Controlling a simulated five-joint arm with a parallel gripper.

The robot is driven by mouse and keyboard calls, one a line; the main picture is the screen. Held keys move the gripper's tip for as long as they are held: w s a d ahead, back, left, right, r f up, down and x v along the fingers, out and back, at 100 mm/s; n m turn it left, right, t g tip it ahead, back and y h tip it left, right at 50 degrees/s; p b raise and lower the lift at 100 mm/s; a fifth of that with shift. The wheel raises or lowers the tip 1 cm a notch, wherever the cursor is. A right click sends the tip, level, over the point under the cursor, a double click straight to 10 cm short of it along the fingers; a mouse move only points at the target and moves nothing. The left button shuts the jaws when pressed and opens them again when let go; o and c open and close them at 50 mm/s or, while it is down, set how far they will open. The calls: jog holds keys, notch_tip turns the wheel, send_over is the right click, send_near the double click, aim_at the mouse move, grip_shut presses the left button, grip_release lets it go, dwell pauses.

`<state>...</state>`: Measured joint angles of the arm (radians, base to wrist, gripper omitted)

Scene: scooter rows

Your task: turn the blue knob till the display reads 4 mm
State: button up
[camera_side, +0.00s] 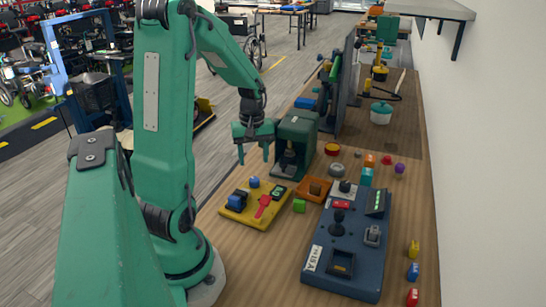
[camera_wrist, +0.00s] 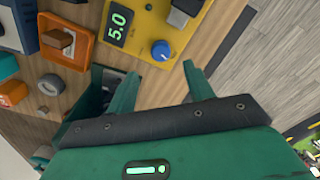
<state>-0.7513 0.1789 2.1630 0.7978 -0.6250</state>
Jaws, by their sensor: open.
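The blue knob (camera_wrist: 160,50) sits on a yellow panel (camera_wrist: 145,25), beside a display (camera_wrist: 117,24) that reads 5.0 in green digits. In the side view the blue knob (camera_side: 254,182) is at the far edge of the yellow panel (camera_side: 238,215), with the display (camera_side: 279,190) to its right; its digits are too small to read there. My gripper (camera_side: 254,158) hangs above the knob, apart from it, with nothing between its fingers. In the wrist view my gripper (camera_wrist: 160,78) has its fingers spread, with the knob just beyond the tips.
A dark green machine (camera_side: 296,140) stands close to the right of my gripper.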

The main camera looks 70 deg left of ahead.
aim_at(254, 179)
jog(key=shift+a+f, duration=0.1)
jog(key=shift+f, duration=0.05)
jog(key=shift+f, duration=3.8)
jog(key=shift+c, duration=0.2)
jog(key=c, duration=0.9)
